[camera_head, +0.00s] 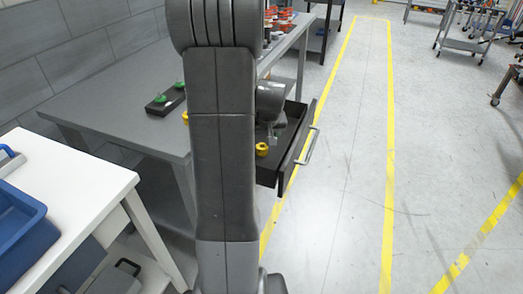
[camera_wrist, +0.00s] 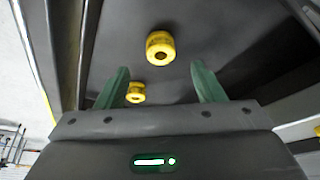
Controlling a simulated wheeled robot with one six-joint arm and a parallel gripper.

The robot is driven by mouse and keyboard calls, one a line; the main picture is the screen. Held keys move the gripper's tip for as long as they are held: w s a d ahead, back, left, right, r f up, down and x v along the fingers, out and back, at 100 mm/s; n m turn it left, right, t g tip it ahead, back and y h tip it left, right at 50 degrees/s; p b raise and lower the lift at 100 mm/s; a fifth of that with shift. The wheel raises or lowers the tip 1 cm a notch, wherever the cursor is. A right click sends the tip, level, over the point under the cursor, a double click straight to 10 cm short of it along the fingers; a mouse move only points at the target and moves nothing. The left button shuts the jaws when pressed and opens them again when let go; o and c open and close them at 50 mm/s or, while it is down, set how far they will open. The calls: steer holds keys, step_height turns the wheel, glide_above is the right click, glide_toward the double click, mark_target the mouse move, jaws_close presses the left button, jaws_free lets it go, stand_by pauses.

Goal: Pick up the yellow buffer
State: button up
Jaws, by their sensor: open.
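A yellow buffer (camera_head: 262,149) sits in the open dark drawer (camera_head: 294,160) under the grey table. In the wrist view, one round yellow buffer with a dark centre (camera_wrist: 160,47) lies just beyond the fingertips, roughly between them in line. A second yellow buffer (camera_wrist: 135,93) shows lower, beside the left finger. I cannot tell which of the two is the one in the head view. My gripper (camera_wrist: 161,70) has two green fingers spread apart with nothing held. In the head view my arm hides most of my gripper and part of the drawer.
A yellow piece (camera_head: 185,117) shows at the grey table's (camera_head: 110,110) edge, partly behind my arm. A black block with green knobs (camera_head: 166,100) lies on the table. A white table (camera_head: 60,190) with a blue bin (camera_head: 20,235) stands front left.

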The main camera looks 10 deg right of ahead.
steer(key=shift+x, duration=3.65)
steer(key=shift+w, duration=0.1)
steer(key=shift+c, duration=0.2)
steer(key=shift+r, duration=0.1)
steer(key=c, duration=1)
